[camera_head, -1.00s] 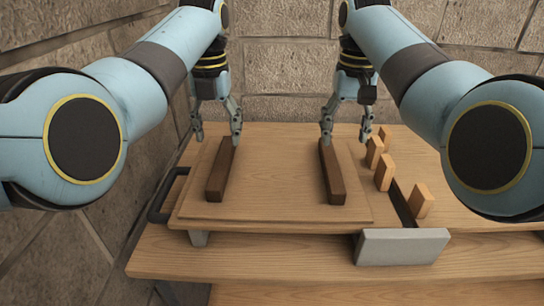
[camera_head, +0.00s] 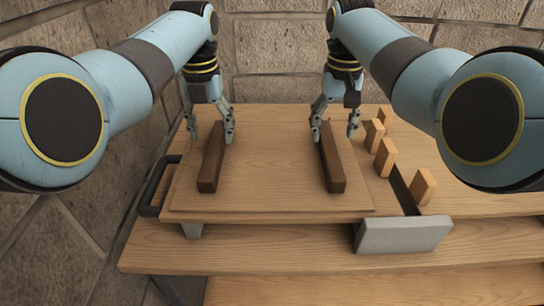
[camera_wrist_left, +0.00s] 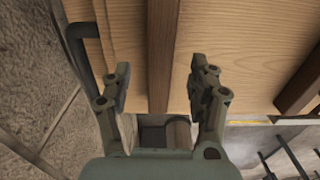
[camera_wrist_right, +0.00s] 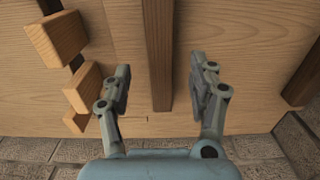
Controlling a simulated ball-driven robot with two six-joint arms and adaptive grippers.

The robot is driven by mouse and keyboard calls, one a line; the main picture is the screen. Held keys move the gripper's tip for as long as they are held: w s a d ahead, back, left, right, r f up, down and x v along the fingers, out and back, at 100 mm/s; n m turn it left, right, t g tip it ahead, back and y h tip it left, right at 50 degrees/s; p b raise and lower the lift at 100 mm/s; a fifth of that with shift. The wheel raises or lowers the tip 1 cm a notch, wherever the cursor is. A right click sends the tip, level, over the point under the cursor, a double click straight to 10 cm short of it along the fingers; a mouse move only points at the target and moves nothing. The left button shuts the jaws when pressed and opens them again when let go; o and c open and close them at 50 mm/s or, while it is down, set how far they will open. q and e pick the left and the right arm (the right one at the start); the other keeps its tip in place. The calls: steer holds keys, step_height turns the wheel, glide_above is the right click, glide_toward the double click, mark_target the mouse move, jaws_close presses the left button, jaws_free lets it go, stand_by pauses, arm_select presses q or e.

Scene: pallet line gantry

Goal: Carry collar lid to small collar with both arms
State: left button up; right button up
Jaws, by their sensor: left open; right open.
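The collar lid (camera_head: 271,192) appears to be the flat wooden panel on the table, with two dark brown battens on top. The left batten (camera_head: 211,168) and right batten (camera_head: 334,168) run front to back. My left gripper (camera_head: 211,137) is open and empty, its fingers on either side of the left batten's far part. My right gripper (camera_head: 334,135) is open and empty, its fingers on either side of the right batten's far part. Both wrist views show the batten between spread fingers, in the left (camera_wrist_left: 162,60) and right (camera_wrist_right: 158,50). I cannot pick out the small collar.
Several small upright wooden blocks (camera_head: 386,158) stand right of the panel along a dark slot. A grey plate (camera_head: 403,234) stands at the front right. A dark handle (camera_head: 152,190) is on the left side. A stone wall (camera_head: 275,55) closes the back and left.

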mark_target(214, 146)
arm_select(q)
steer(key=shift+f, duration=2.7)
arm_select(e)
steer(key=shift+f, duration=2.75)
arm_select(q)
jaws_close()
arm_select(e)
jaws_close()
